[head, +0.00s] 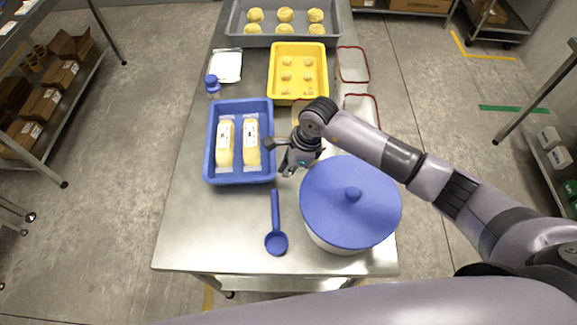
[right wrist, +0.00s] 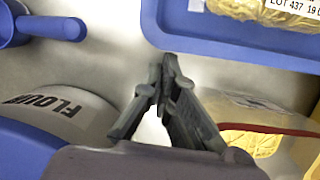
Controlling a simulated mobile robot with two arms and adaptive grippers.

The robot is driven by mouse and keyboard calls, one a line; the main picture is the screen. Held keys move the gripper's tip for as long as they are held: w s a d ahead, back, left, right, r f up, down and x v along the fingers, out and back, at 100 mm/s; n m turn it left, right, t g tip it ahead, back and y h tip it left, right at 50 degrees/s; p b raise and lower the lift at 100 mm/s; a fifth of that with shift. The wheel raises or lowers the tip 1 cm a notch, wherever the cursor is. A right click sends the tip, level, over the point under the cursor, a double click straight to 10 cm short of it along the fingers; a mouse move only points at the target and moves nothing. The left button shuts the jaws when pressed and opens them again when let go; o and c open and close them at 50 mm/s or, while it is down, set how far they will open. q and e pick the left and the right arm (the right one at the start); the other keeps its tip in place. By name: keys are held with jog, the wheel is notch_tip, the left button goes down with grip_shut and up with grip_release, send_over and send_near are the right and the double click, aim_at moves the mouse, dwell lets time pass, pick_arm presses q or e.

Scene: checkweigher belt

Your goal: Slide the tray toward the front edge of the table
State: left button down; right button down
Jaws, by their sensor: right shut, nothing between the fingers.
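A blue tray (head: 209,165) stands on the steel table, left of centre in the head view. It holds two pale wrapped packs with labels (head: 225,145). In the right wrist view the blue tray (right wrist: 230,42) fills the upper right. My right gripper (head: 284,170) is beside the tray's right side, near its front right corner. In the right wrist view its fingertips (right wrist: 168,62) are together and empty, close to the tray wall; I cannot tell if they touch it. My left gripper is not in view.
A blue scoop (head: 276,242) lies in front of the tray. A flour tub with a blue lid (head: 350,205) stands right of it. Behind are a yellow tray (head: 273,85), a grey tray (head: 280,41) and red-rimmed containers (head: 352,66). The table's front left (head: 205,225) is clear.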

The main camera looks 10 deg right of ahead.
aim_at(255, 168)
jog(key=a+b, duration=0.2)
jog(key=w+a+b, duration=0.1)
jog(key=a+b, duration=0.1)
jog(key=a, duration=0.1)
jog(key=a+b, duration=0.2)
jog(key=a, duration=0.1)
jog(key=shift+w+a+f+b, duration=0.1)
jog(key=shift+w+f+b, duration=0.1)
jog(key=shift+w+b, duration=0.2)
jog(key=shift+a+r, duration=0.1)
jog(key=shift+a, duration=0.1)
jog(key=shift+r, duration=0.15)
